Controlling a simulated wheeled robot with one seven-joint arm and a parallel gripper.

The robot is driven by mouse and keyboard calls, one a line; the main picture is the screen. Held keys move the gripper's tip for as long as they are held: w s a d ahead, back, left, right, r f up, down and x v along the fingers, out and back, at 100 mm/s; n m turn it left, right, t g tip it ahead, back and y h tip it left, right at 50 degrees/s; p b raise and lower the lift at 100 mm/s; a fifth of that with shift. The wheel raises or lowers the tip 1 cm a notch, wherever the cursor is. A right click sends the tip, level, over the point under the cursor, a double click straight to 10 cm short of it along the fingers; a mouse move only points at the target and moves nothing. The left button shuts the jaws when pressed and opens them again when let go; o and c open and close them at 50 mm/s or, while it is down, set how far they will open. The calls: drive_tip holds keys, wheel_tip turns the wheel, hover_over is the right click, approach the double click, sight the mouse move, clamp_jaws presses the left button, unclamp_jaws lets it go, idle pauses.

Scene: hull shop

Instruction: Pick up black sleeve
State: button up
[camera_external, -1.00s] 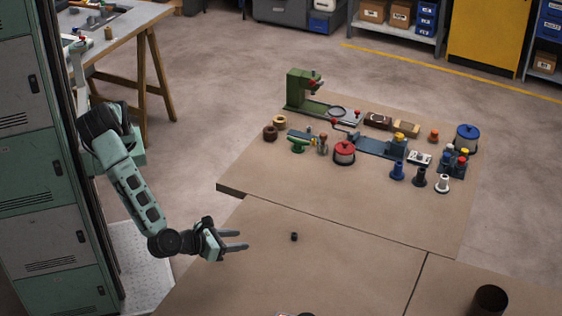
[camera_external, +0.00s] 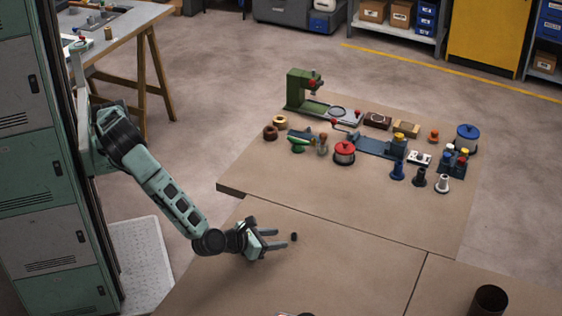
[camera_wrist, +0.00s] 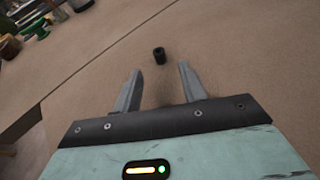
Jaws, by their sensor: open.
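The black sleeve (camera_external: 294,237) is a small dark cylinder standing alone on the brown tabletop. It also shows in the wrist view (camera_wrist: 159,55), ahead of the fingertips and roughly between their lines. My gripper (camera_external: 282,239) is open and empty, just left of the sleeve in the external view, low over the table. In the wrist view both fingers of my gripper (camera_wrist: 160,75) are spread, with bare tabletop between them. The sleeve is apart from the fingers.
A raised brown board (camera_external: 252,187) behind holds several items, including a green press (camera_external: 297,92), a red-lidded pot (camera_external: 344,153) and a blue-lidded pot (camera_external: 467,138). A dark open cylinder (camera_external: 489,301) stands at the front right. The tabletop around the sleeve is clear.

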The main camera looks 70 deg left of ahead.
sight(291, 237)
drive_tip(key=x, duration=0.4)
drive_tip(key=shift+w, duration=0.1)
drive_tip(key=shift+r, duration=0.1)
clamp_jaws()
